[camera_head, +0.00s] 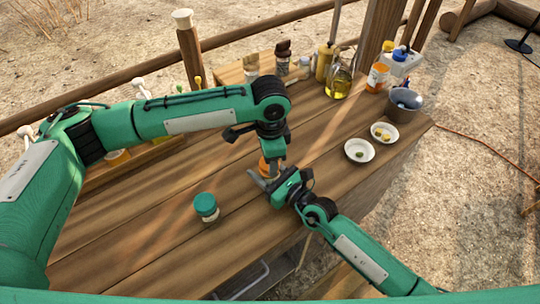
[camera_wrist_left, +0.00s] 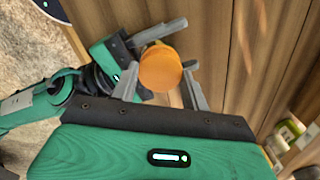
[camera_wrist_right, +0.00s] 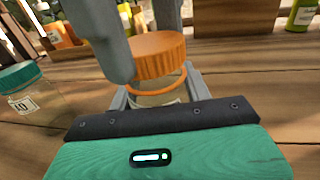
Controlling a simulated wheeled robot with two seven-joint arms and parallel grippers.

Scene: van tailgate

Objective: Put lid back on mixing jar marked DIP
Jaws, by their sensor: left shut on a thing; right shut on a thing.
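An orange ribbed lid (camera_wrist_right: 155,52) is between the fingers of my left gripper (camera_wrist_left: 160,88), which comes down from above and is shut on it. Below the lid, a clear glass jar (camera_wrist_right: 150,99) with an orange ring near its top is between the fingers of my right gripper (camera_wrist_right: 156,94), which is shut on it from the side. The jar's label is mostly hidden and no marking is readable. In the head view the lid (camera_head: 264,166) is partly hidden by the grippers.
A teal-lidded jar (camera_head: 206,206) stands on the table (camera_head: 150,225) left of the grippers. Bottles, including an oil bottle (camera_head: 338,84), stand at the back. The front-left table is clear.

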